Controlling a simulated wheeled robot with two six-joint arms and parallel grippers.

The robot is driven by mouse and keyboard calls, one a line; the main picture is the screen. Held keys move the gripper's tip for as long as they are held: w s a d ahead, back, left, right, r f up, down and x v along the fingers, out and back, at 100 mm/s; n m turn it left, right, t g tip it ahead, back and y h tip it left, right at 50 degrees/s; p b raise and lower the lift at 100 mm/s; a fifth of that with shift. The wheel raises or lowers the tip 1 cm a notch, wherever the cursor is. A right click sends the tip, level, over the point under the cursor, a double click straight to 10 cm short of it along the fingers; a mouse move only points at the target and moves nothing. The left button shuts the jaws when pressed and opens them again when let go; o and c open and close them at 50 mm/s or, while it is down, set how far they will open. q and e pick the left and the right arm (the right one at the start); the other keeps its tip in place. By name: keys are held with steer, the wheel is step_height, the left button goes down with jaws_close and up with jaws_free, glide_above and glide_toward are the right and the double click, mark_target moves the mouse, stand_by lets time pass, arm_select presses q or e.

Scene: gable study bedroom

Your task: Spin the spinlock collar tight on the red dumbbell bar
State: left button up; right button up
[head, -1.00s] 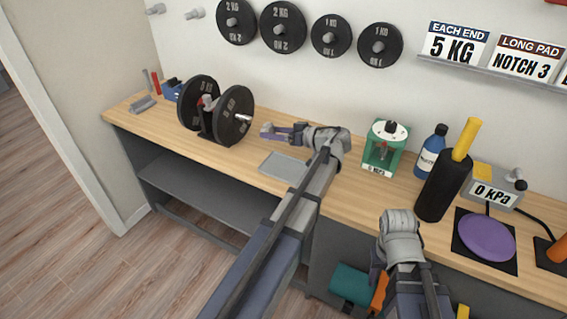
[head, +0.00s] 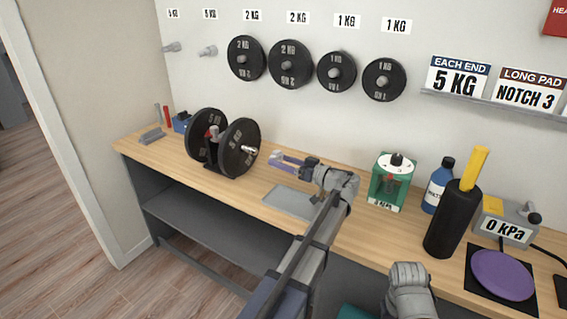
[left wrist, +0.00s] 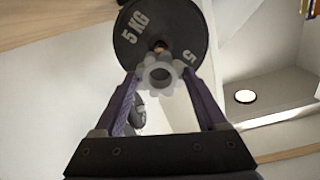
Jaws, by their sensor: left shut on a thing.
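The dumbbell (head: 208,140) rests in a dark cradle on the bench at the left, with large black 5 KG plates on both sides. A little red shows at its middle; its silver bar end (head: 250,149) points right. My left gripper (head: 273,157) is just right of that bar end, pointing at it. In the left wrist view, its fingertips are shut on a grey star-shaped spinlock collar (left wrist: 158,75), its hole showing. A plate (left wrist: 160,30) and the bar's end lie beyond the collar. I cannot tell whether the collar touches the bar. My right gripper is out of view.
A grey tray (head: 290,202) lies below my left gripper. A green device (head: 390,182), a blue bottle (head: 438,186), a black cylinder (head: 452,222) and a purple pad (head: 502,274) stand to the right. Spare plates (head: 290,64) hang on the wall.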

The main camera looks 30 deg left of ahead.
arm_select(q)
steer(key=shift+w+a, duration=0.15)
steer(key=shift+a, duration=1.25)
steer(key=shift+w+a, duration=0.15)
steer(key=shift+a, duration=1.2)
steer(key=shift+w+a, duration=0.1)
steer(key=shift+a, duration=1.2)
steer(key=o, duration=1.3)
glide_toward(257, 152)
